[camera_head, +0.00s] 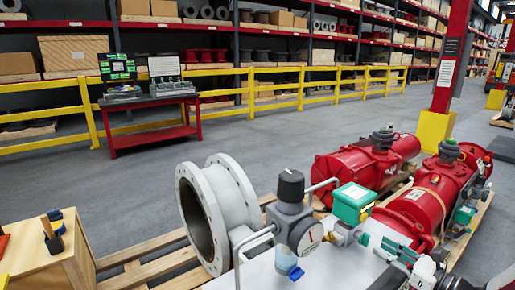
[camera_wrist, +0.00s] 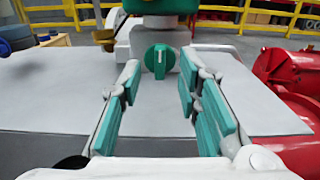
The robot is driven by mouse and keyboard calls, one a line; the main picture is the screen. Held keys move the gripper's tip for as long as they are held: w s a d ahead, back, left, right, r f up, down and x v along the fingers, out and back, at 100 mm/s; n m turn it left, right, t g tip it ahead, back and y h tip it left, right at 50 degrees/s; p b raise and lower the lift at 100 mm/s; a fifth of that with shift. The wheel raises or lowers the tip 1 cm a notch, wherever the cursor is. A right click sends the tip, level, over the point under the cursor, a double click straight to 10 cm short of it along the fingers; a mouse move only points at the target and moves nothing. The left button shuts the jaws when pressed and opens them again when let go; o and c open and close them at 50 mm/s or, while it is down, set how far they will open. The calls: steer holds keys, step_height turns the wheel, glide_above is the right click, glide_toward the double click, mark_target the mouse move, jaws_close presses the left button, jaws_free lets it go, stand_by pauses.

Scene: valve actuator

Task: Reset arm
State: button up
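My gripper (camera_wrist: 160,82) is open, with its teal finger pads apart and nothing between them. In the wrist view, a round green knob (camera_wrist: 160,60) with a pale mark faces me, beyond the fingertips and roughly centred between them. It sits on a white body below a green housing. In the head view, my gripper (camera_head: 397,252) is at the lower right, to the right of the green box (camera_head: 352,203) on the valve assembly. The grey actuator (camera_head: 294,214) has a black cap and a round gauge (camera_head: 307,238). Its large flanged pipe (camera_head: 218,210) stands to the left.
Red cylinder actuators (camera_head: 348,168) lie on pallets at the right. A wooden box (camera_head: 45,262) with tools stands at lower left. A yellow railing (camera_head: 302,88), a red cart (camera_head: 152,123) and shelves are behind. Grey floor is open between the valve and railing.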

mark_target(369, 239)
steer(key=shift+x, duration=1.95)
steer(key=shift+d, duration=0.1)
steer(key=v, duration=1.2)
steer(key=x, duration=1.2)
steer(key=shift+w+a, duration=0.15)
steer(key=shift+a, duration=0.05)
steer(key=shift+d+m, duration=0.25)
steer(key=shift+m, duration=0.55)
steer(key=m, duration=0.6)
steer(key=shift+w+d+f, duration=0.1)
steer(key=shift+d, duration=0.05)
steer(key=p+v, duration=0.1)
steer(key=v, duration=1.2)
steer(key=shift+s+d, duration=0.2)
steer(key=shift+s, duration=0.15)
